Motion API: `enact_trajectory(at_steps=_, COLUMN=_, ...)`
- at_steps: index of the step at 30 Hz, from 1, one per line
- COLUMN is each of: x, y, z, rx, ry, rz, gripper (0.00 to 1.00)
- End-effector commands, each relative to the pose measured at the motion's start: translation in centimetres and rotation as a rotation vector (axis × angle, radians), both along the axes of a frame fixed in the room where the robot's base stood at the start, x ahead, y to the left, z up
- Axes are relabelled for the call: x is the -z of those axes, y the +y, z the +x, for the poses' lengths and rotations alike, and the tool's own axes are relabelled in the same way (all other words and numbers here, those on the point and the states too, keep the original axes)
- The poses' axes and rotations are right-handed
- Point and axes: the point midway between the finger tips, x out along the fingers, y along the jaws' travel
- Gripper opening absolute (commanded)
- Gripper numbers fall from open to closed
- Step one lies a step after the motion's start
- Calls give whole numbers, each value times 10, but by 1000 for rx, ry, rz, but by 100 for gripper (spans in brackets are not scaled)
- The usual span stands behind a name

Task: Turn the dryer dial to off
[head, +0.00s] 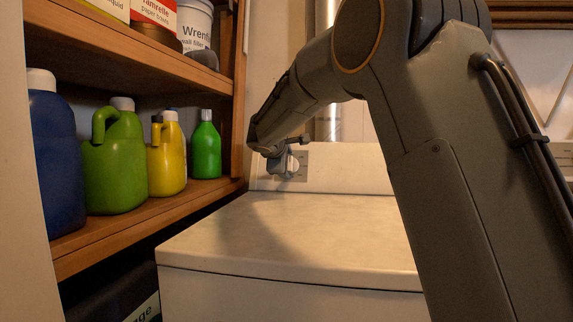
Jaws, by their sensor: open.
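The white dryer (300,240) stands ahead with its raised control panel (350,177) along the back. A grey plate (302,167) is on the panel's left part, and a pale rounded shape in front of it looks like the dial (292,166). My arm reaches over the dryer, and my gripper (284,156) is right at the dial, small and partly overlapping it. The jaws are open. I cannot tell whether the fingers touch the dial or stand around it. The dial's pointer and marks are too small to read.
A wooden shelf (160,215) on the left holds a blue jug (52,150), a green jug (115,160), a yellow jug (168,155) and a green bottle (206,148). Its edge is close to the panel's left end. The dryer top is clear. A metal pipe rises behind.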

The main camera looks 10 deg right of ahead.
Motion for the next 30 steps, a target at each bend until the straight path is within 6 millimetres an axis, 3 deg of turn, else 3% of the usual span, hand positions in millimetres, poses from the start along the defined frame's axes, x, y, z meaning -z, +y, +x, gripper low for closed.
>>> enact_trajectory(at_steps=15, x=-26, y=28, z=-60, rx=-2, ry=0, rz=0, gripper=60)
enact_trajectory(at_steps=30, x=-33, y=30, z=-65, rx=-2, ry=-1, rz=0, gripper=60)
